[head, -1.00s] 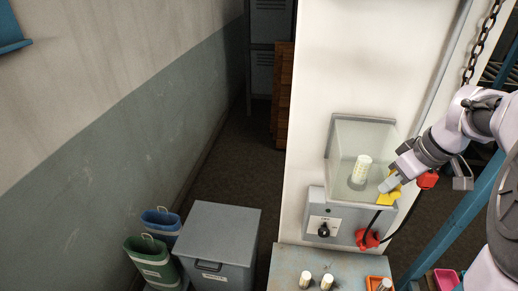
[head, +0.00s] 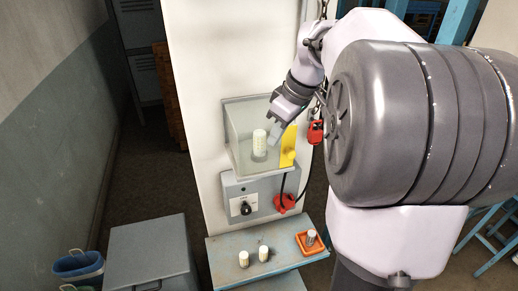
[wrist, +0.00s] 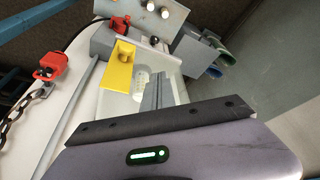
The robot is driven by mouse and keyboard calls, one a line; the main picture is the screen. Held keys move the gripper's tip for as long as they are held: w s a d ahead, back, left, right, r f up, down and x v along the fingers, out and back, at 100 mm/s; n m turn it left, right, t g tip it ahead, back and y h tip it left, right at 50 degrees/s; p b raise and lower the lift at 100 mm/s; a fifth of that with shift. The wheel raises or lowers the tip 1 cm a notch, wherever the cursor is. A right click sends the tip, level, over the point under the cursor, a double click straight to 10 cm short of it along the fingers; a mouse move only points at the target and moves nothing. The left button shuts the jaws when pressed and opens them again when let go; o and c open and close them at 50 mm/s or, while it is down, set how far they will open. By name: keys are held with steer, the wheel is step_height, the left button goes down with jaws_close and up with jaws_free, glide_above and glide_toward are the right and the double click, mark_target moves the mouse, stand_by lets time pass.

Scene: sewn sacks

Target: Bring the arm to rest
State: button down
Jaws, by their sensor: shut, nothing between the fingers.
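A pale ribbed cylinder (head: 259,142) stands inside the case. In the wrist view the shut fingers (wrist: 160,92) lie just right of the cylinder (wrist: 140,82), with the yellow plate (wrist: 122,66) farther left. My arm hides part of the panel's right side.
Below the case is a grey box with a black knob (head: 246,208) and a red plug (head: 285,203). A red padlock (head: 315,132) hangs right of the case. A shelf (head: 225,272) holds pale cylinders and an orange tray (head: 299,243). A grey bin (head: 150,250) stands left.

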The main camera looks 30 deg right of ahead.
steer(key=d+r, duration=0.4)
steer(key=s+a+f+m+b, duration=0.2)
steer(key=s+a+f+b, duration=0.1)
steer(key=a+f+b, duration=0.65)
steer(key=s+a+f+m+b, duration=0.2)
steer(key=s+a+f+b, duration=0.1)
steer(key=a+f+b, duration=0.65)
steer(key=s+a+f+m+b, duration=0.1)
steer(key=s+a+f+b, duration=0.1)
steer(key=f+b, duration=0.3)
steer(key=s+a+f+m+t+b, duration=0.1)
steer(key=s+a+f+m+b, duration=0.1)
steer(key=f, duration=0.8)
steer(key=s+a+f+m+t+b, duration=0.1)
steer(key=s+a+f+b, duration=0.3)
steer(key=s+f+b, duration=0.3)
steer(key=shift+a+f+m+y+b, duration=0.25)
steer(key=shift+m+y+b, duration=0.05)
steer(key=shift+m+b, duration=0.1)
